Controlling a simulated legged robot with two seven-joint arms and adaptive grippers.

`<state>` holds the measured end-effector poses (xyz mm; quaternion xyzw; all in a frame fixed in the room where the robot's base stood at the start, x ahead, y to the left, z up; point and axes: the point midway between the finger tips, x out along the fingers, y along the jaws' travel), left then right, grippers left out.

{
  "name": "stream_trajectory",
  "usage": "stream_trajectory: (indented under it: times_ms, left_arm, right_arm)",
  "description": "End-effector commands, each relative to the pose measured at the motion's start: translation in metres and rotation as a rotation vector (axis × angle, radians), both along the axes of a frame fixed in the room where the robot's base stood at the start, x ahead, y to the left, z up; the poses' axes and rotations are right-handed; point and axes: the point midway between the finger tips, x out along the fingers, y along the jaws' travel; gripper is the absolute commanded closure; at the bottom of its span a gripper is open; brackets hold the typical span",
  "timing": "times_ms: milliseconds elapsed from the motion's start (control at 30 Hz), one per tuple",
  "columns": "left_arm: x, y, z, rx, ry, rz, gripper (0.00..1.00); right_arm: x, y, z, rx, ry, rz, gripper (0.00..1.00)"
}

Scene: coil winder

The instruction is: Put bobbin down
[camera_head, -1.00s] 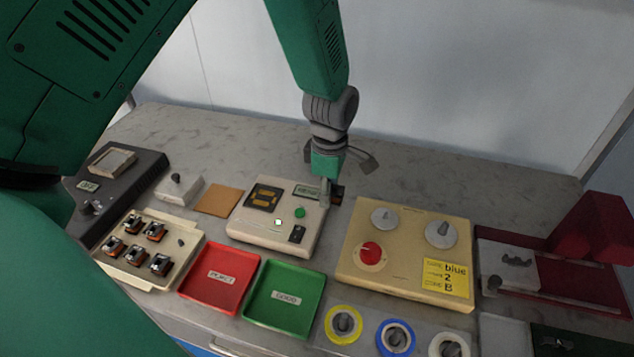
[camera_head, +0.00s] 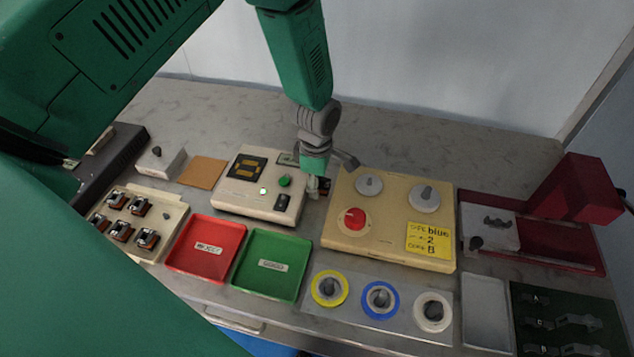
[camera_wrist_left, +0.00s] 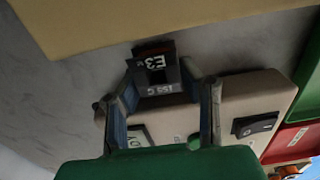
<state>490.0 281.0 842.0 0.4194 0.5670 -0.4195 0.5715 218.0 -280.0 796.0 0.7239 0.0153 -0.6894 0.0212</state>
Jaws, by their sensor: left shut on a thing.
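My left gripper (camera_head: 317,184) is shut on a small dark bobbin (camera_head: 325,188), in the gap between the beige tester box (camera_head: 237,203) and the beige winder (camera_head: 385,244). In the left wrist view the bobbin (camera_wrist_left: 157,68) sits between the fingertips of the gripper (camera_wrist_left: 160,82), its "E3" label facing the camera. Bare grey bench shows behind it there; I cannot tell whether the bobbin touches it. Several similar bobbins (camera_head: 148,238) stand on a cream rack at the left. My right gripper is not in view.
A red tray (camera_head: 200,262) and a green tray (camera_head: 265,284) lie in front of the tester. Yellow, blue and white wire spools (camera_head: 381,298) stand in front of the winder. A red machine (camera_head: 575,195) is at the right. The bench behind the boxes (camera_head: 235,113) is clear.

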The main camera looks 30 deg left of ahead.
Motion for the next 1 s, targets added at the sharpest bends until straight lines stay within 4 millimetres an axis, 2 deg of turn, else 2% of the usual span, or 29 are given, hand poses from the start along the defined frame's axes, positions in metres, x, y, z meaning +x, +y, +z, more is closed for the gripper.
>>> stream_trajectory:
  times_ms: [233, 267, 300, 333, 600, 733, 867, 1000]
  left_arm:
    - [0.0, 0.0, -0.003, 0.0, 0.0, 0.001, 0.96]
    - [0.0, 0.0, -0.003, 0.0, 0.001, 0.001, 0.65]
    - [0.0, 0.0, -0.002, 0.0, 0.001, 0.001, 0.51]
    - [0.0, 0.0, -0.002, 0.0, 0.001, 0.001, 0.47]
    - [0.0, 0.0, -0.002, 0.0, 0.0, 0.001, 0.47]
    - [0.001, 0.0, 0.006, 0.0, -0.002, 0.0, 0.47]
    - [0.001, 0.0, 0.026, 0.001, -0.003, -0.001, 0.47]
    - [0.001, 0.001, 0.058, 0.001, -0.005, 0.0, 0.47]
  right_arm:
    - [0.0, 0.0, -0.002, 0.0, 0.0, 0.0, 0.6]
    - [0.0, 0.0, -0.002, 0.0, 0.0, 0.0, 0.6]
    - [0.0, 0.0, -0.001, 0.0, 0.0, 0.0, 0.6]
    - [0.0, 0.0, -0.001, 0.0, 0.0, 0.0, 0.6]
    - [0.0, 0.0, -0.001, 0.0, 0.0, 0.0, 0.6]
    - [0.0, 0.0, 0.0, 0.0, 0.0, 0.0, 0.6]
    - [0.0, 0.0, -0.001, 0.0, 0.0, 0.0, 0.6]
    - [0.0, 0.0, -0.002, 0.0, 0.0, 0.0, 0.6]
